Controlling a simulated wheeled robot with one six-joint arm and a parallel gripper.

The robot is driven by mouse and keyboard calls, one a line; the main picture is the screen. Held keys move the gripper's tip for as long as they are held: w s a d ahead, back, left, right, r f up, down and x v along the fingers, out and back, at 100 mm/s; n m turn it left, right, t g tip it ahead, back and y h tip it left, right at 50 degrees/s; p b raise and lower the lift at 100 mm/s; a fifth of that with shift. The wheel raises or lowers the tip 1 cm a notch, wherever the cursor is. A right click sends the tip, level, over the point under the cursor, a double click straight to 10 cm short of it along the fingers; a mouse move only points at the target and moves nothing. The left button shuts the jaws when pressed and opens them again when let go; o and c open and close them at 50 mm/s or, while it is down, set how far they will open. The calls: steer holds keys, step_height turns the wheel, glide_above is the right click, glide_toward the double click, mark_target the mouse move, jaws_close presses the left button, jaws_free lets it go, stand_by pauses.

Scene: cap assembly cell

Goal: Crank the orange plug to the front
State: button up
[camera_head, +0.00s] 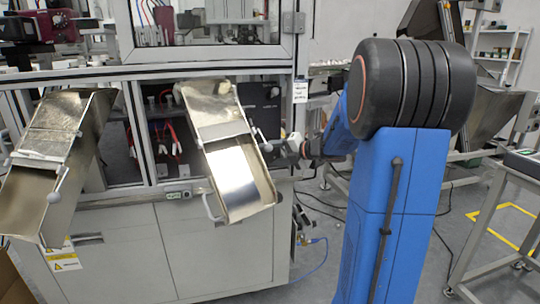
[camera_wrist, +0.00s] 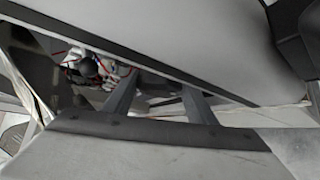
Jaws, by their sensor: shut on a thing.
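I cannot make out an orange plug in either view. The right metal chute (camera_head: 238,176) slopes down out of the machine's front, with a thin lever and a pale ball knob (camera_head: 267,147) on its right side. My gripper (camera_head: 287,150) is small in the head view, at the right edge of this chute beside the knob. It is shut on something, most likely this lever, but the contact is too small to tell. In the wrist view, two grey fingers (camera_wrist: 160,106) show between large grey surfaces, and what lies between their tips is unclear.
A second metal chute (camera_head: 48,165) slopes out at the left, with its own ball knob. The grey cabinet (camera_head: 120,245) stands below both chutes. A metal table frame (camera_head: 505,200) stands at the far right. Bare floor with a cable lies right of the cabinet.

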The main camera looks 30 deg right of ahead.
stand_by(0.3)
steer(key=o, duration=0.8)
steer(key=shift+s, duration=0.1)
steer(key=v, duration=1.7)
steer(key=shift+s+r, duration=0.1)
steer(key=shift+r, duration=0.05)
